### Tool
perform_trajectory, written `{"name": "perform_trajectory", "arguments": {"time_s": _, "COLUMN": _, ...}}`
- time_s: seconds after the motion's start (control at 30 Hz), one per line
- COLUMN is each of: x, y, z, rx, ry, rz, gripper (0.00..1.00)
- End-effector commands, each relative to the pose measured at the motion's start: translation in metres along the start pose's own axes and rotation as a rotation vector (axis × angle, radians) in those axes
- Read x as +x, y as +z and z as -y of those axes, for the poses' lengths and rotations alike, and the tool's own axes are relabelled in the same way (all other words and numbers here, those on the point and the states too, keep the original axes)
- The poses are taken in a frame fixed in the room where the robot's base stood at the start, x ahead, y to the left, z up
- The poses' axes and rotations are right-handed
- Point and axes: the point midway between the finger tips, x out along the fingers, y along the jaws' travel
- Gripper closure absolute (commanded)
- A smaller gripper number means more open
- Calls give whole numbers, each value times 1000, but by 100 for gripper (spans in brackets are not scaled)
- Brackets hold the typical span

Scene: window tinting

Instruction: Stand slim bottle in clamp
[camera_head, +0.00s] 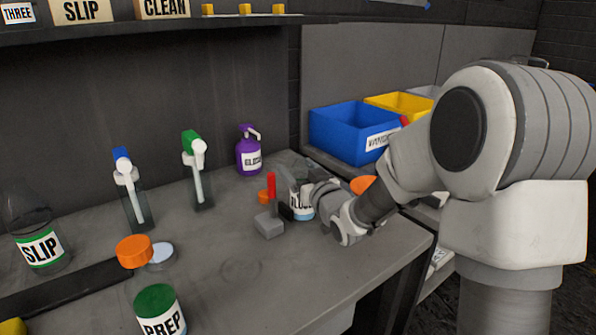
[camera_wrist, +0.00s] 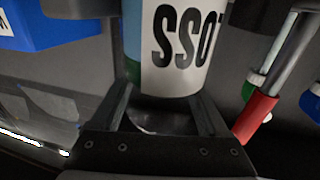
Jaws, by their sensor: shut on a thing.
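A slim bottle with a white label (camera_head: 301,205) is at my gripper, right beside the clamp. The clamp, with a grey block (camera_head: 269,225) and an upright red handle (camera_head: 271,186), stands just left of the bottle. Its red handle (camera_wrist: 256,112) and metal rod are at right in the wrist view. I cannot tell whether the bottle is inside the clamp's jaws.
A purple pump bottle (camera_head: 249,155) stands behind the clamp. Spray bottles with blue (camera_head: 122,158) and green (camera_head: 191,142) heads stand to the left. A blue bin (camera_head: 345,130) and yellow bin (camera_head: 400,103) are behind my arm. The bench is clear in front of the clamp.

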Motion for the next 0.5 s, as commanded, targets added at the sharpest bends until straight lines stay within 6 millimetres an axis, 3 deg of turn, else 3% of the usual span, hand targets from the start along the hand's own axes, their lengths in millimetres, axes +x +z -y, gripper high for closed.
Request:
{"name": "perform_trajectory", "arguments": {"time_s": 0.27, "x": 0, "y": 2, "z": 0, "rx": -1, "ry": 0, "rz": -3, "gripper": 93}}
{"name": "perform_trajectory", "arguments": {"time_s": 0.3, "x": 0, "y": 2, "z": 0, "rx": -1, "ry": 0, "rz": -2, "gripper": 19}}
{"name": "perform_trajectory", "arguments": {"time_s": 0.4, "x": 0, "y": 1, "z": 0, "rx": -1, "ry": 0, "rz": -1, "gripper": 1}}
{"name": "perform_trajectory", "arguments": {"time_s": 0.5, "x": 0, "y": 1, "z": 0, "rx": -1, "ry": 0, "rz": -1, "gripper": 0}}
